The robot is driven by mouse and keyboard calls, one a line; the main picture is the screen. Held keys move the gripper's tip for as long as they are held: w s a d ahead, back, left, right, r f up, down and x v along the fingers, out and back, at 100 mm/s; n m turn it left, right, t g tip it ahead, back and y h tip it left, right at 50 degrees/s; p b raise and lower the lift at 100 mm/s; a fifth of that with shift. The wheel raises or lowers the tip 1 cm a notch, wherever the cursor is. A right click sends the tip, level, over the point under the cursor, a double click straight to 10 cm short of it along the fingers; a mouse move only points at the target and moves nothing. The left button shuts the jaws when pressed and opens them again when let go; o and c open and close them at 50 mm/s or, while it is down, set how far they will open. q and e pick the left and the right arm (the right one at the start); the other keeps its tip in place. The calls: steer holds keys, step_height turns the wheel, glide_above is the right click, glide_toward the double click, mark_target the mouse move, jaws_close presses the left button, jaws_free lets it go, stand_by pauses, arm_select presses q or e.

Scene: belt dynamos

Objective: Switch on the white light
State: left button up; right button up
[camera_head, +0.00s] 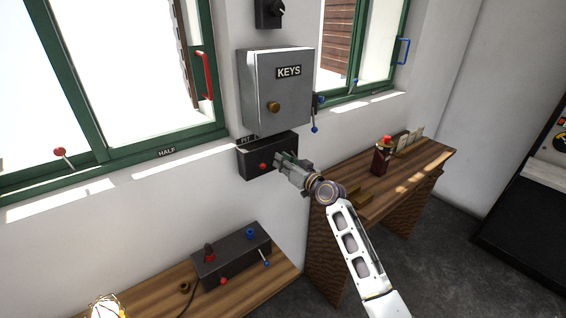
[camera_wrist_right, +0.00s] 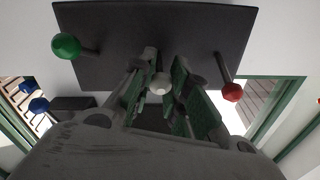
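A dark switch box (camera_head: 246,171) is mounted on the wall below the grey KEYS cabinet. In the right wrist view the dark panel (camera_wrist_right: 120,25) carries a green-knobbed lever (camera_wrist_right: 66,46), a white knob (camera_wrist_right: 160,84) and a red-knobbed lever (camera_wrist_right: 232,92). The red knob also shows in the head view (camera_head: 263,166). My right gripper (camera_head: 281,158) is at the right part of the box. In the wrist view its fingers are apart, one on each side of the white knob; I cannot tell whether they touch it. The gripper hides the white and green knobs in the head view. My left gripper is out of view.
The KEYS cabinet (camera_head: 262,88) is just above the box. A control box (camera_head: 230,255) with knobs stands on the lower wooden bench. Another wooden table (camera_head: 345,200) at right holds a dark red item (camera_head: 382,158). Green-framed windows flank the cabinet.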

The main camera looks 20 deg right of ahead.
jaws_close()
steer(key=shift+r+g+p, duration=0.45)
steer(key=shift+g+p, duration=0.15)
steer(key=shift+p, duration=0.95)
steer(key=shift+w+a+r+h+p, duration=0.1)
steer(key=shift+r+h+p, duration=0.1)
steer(key=shift+h+p, duration=0.15)
steer(key=shift+w+g, duration=0.1)
steer(key=shift+g, duration=0.4)
steer(key=shift+r+g+h, duration=0.15)
steer(key=shift+g+h, duration=0.1)
steer(key=shift+g, duration=0.05)
steer(key=o, duration=0.8)
jaws_free()
steer(key=shift+o, duration=0.2)
